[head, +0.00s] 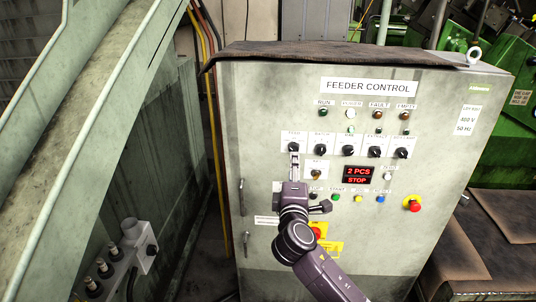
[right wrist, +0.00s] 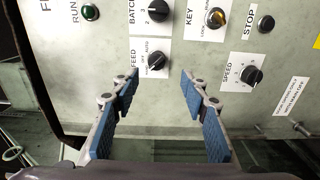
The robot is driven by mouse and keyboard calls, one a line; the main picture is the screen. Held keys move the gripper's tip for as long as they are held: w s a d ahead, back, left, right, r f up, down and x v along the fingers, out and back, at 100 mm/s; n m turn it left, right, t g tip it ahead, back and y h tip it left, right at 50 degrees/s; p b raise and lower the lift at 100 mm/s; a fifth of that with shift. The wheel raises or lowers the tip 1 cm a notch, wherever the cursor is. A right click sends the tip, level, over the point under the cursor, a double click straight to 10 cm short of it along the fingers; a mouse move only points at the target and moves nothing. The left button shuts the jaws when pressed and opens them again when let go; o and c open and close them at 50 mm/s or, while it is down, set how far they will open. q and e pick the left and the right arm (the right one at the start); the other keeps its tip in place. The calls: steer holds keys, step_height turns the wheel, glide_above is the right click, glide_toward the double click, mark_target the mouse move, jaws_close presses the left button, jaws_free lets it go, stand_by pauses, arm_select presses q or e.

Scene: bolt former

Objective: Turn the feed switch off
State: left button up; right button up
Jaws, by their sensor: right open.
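The feed switch is a black rotary knob on a white plate, first in the upper knob row of the control panel (head: 250,110). In the head view the switch (head: 294,147) is just above my right gripper (head: 294,158) and partly hidden by it. In the right wrist view the feed switch (right wrist: 157,62) sits ahead of and between the fingertips of the open right gripper (right wrist: 160,80). The fingers look apart from the knob, with nothing between the pads. Which position the knob points to is too small to tell. My left gripper is not in view.
The batch knob (right wrist: 158,11), key switch (right wrist: 214,18) and speed knob (right wrist: 251,76) are close by. A red display (head: 358,174) reads "2 PCS STOP". A red emergency button (head: 412,204) is at the lower right. A sloped metal chute (head: 85,110) stands left of the cabinet.

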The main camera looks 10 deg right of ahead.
mark_target(294, 150)
steer(key=x, duration=0.4)
steer(key=p+x, duration=0.1)
steer(key=x, duration=0.1)
steer(key=shift+r, duration=0.35)
steer(key=shift+x, duration=1.1)
steer(key=shift+a, duration=0.1)
jaws_close()
